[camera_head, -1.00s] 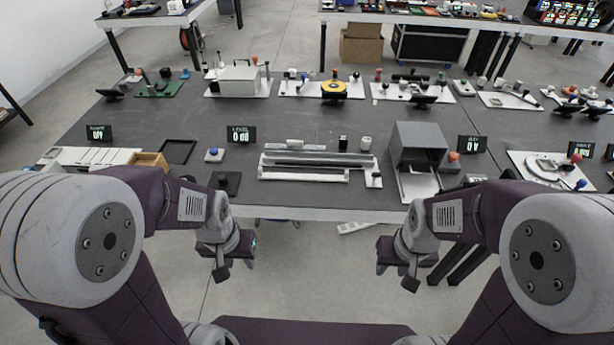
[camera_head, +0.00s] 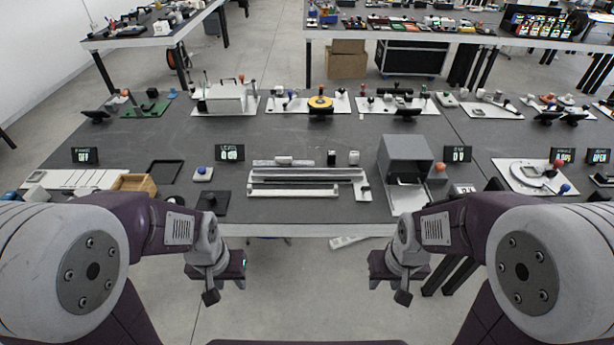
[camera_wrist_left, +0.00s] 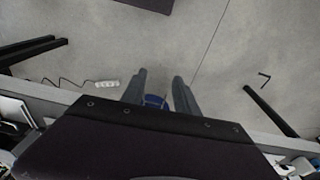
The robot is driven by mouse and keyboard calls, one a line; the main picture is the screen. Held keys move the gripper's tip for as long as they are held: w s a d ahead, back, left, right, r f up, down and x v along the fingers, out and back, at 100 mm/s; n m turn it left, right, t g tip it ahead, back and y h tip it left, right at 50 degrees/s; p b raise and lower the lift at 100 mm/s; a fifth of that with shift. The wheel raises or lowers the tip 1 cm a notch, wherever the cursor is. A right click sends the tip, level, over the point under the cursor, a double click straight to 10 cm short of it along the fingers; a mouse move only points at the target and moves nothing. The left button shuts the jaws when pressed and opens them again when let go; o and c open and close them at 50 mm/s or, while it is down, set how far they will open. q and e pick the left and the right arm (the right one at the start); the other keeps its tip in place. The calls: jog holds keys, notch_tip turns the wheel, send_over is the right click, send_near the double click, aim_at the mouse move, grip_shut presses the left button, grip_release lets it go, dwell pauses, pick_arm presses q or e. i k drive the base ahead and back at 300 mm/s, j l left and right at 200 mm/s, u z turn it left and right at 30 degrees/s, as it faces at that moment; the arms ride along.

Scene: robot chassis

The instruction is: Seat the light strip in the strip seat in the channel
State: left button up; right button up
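A long silver channel (camera_head: 280,176) lies on the dark table, in front of the robot near the table's front edge. A long pale bar (camera_head: 293,192), which looks like the light strip, lies along the channel's near side. I cannot tell at this size whether it touches the channel, and I cannot make out the strip seat.
A grey box fixture (camera_head: 406,155) stands right of the channel. A dark block (camera_head: 212,201), a blue-button box (camera_head: 202,173) and a wooden tray (camera_head: 135,183) are to its left. A white power strip (camera_wrist_left: 106,84) lies on the floor.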

aim_at(259, 174)
jog(key=i+j+z, duration=0.1)
jog(key=z, duration=0.25)
jog(key=i+j+z, duration=0.15)
jog(key=z, duration=0.2)
jog(key=i+j+z, duration=0.2)
jog(key=z, duration=0.15)
